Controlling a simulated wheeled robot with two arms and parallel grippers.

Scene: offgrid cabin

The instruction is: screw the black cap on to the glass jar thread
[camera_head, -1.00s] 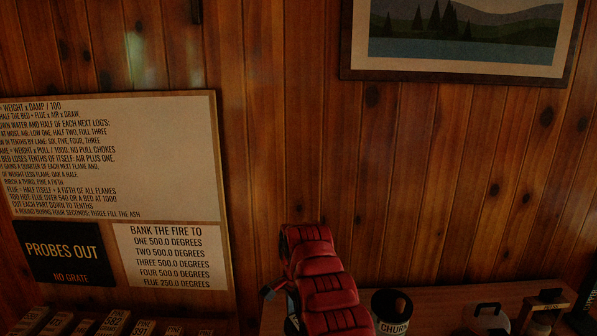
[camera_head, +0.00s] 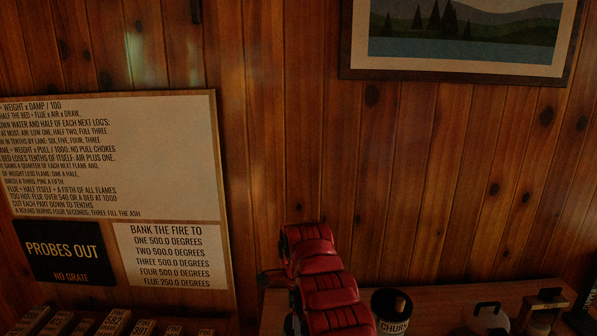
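I can make out neither the glass jar nor the black cap in the head view. A red, segmented, padded-looking thing (camera_head: 325,285) rises at the bottom centre, with dark parts along its left side. I cannot tell what it is. Neither of my grippers can be made out in the view.
A wooden surface (camera_head: 445,305) runs along the bottom right. On it stand a dark container (camera_head: 391,312) with a label that seems to read "CHURN", and a black-handled item (camera_head: 490,316). A notice board (camera_head: 225,190) and a framed picture (camera_head: 455,75) hang on the plank wall. Labelled blocks (camera_head: 115,322) sit bottom left.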

